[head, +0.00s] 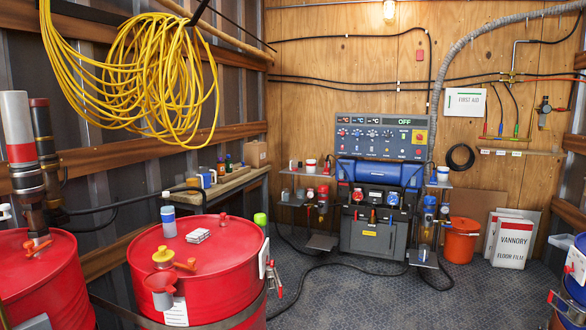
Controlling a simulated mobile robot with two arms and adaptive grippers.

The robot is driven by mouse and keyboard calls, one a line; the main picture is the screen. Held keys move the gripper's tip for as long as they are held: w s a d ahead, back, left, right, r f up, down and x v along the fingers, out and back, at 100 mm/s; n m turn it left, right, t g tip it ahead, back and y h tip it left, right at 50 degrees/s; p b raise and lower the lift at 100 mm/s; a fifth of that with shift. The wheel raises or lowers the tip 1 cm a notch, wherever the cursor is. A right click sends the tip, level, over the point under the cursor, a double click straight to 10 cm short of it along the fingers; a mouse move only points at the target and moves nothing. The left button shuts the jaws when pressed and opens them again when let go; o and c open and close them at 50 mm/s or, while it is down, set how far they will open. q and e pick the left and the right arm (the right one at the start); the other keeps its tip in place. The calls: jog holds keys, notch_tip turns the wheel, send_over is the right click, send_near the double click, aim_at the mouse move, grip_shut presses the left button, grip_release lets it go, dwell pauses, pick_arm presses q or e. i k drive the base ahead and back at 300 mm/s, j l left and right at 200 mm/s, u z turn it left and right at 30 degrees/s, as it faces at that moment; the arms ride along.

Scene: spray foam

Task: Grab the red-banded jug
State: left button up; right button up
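I cannot make out a jug with a red band for certain. A small white container with red on it (310,166) stands on the left shelf of the machine, too small to read as a jug. A clear vessel with red parts (323,198) hangs below that shelf. A white cylinder with a red band (17,130) belongs to a pump on the far left red drum. Neither of my grippers shows in the head view.
The machine (377,225) stands at the back wall. An orange bucket (461,241) is to its right. The middle floor (350,295) is mostly clear, with hoses crossing it.

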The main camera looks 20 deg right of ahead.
aim_at(293, 161)
jog(key=i+l+z, duration=0.3)
jog(key=i, duration=0.15)
jog(key=i+l+z, duration=0.3)
jog(key=i, duration=0.15)
jog(key=i+l+z, duration=0.25)
jog(key=i, duration=0.85)
jog(key=i+z, duration=0.3)
jog(key=i, duration=0.85)
jog(key=i+j+u, duration=0.15)
jog(key=i+u, duration=0.15)
jog(key=i, duration=0.2)
jog(key=i+u, duration=0.35)
jog(key=i, duration=0.2)
jog(key=i+l+u, duration=0.1)
jog(key=i+u, duration=0.2)
jog(key=i, duration=0.25)
jog(key=i+l+u, duration=0.35)
jog(key=i, duration=0.15)
jog(key=j, duration=0.1)
